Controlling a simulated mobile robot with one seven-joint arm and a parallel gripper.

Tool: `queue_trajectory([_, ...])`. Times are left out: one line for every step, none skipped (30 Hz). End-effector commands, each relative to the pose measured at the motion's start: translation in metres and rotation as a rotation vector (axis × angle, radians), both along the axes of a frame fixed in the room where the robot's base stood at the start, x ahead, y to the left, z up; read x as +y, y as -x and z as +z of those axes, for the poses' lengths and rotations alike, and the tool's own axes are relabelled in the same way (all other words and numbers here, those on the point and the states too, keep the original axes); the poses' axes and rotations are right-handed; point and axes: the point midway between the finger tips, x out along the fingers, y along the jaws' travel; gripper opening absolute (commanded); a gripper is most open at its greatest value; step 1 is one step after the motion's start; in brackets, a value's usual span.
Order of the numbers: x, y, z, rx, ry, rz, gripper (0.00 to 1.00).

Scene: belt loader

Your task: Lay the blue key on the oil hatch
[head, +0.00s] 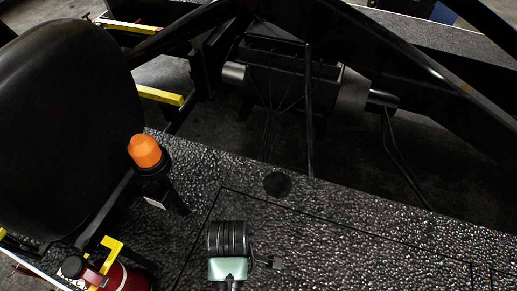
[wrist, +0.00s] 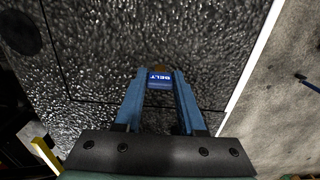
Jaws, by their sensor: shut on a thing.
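My gripper (wrist: 159,84) shows in the wrist view with its two blue fingers closed on a small blue tag lettered "BELT", which I take as the blue key (wrist: 159,79). A small brownish bit shows just beyond the tag. The key is held over the dark, rough deck; its height above it is hard to tell. A seam outlines a panel (head: 330,250) in the deck, and a round black disc (head: 278,184) lies just outside that seam. The disc also shows at the upper left of the wrist view (wrist: 18,32). I cannot tell which is the oil hatch.
An orange beacon (head: 144,151) on a black post stands at the deck's left, beside a large black seat (head: 65,115). A red container (head: 120,277) and yellow rails (head: 158,95) are at left. Dark machinery (head: 290,80) lies behind. A blue-and-black object (wrist: 307,82) lies on the pale floor.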

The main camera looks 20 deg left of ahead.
Motion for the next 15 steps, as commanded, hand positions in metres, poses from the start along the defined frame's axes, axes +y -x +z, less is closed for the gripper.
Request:
queue_trajectory([0.0, 0.0, -0.002, 0.001, 0.0, -0.001, 0.0])
queue_trajectory([0.0, 0.0, -0.005, 0.002, 0.001, -0.001, 0.0])
queue_trajectory([0.0, 0.001, -0.01, 0.003, 0.001, -0.002, 0.0])
queue_trajectory([0.0, 0.001, -0.016, 0.004, 0.001, -0.002, 0.0])
queue_trajectory([0.0, 0.001, -0.022, 0.005, 0.002, -0.002, 0.0])
queue_trajectory([-0.001, 0.001, -0.029, 0.005, 0.002, -0.002, 0.0])
queue_trajectory([0.0, 0.001, -0.035, 0.004, 0.002, -0.003, 0.0])
queue_trajectory([0.0, 0.001, -0.04, 0.004, 0.002, -0.003, 0.0])
queue_trajectory([0.0, 0.0, -0.046, 0.003, 0.001, -0.003, 0.0])
queue_trajectory([0.0, 0.0, -0.05, 0.002, 0.001, -0.003, 0.0])
queue_trajectory([0.0, 0.0, -0.053, 0.002, 0.001, -0.003, 0.0])
queue_trajectory([0.0, 0.0, -0.056, 0.001, 0.0, -0.003, 0.0])
queue_trajectory([0.0, 0.0, -0.058, 0.0, 0.0, -0.003, 0.0])
queue_trajectory([0.0, -0.001, -0.06, 0.0, 0.0, -0.003, 0.0])
queue_trajectory([0.0, 0.0, -0.064, 0.001, 0.0, -0.004, 0.0])
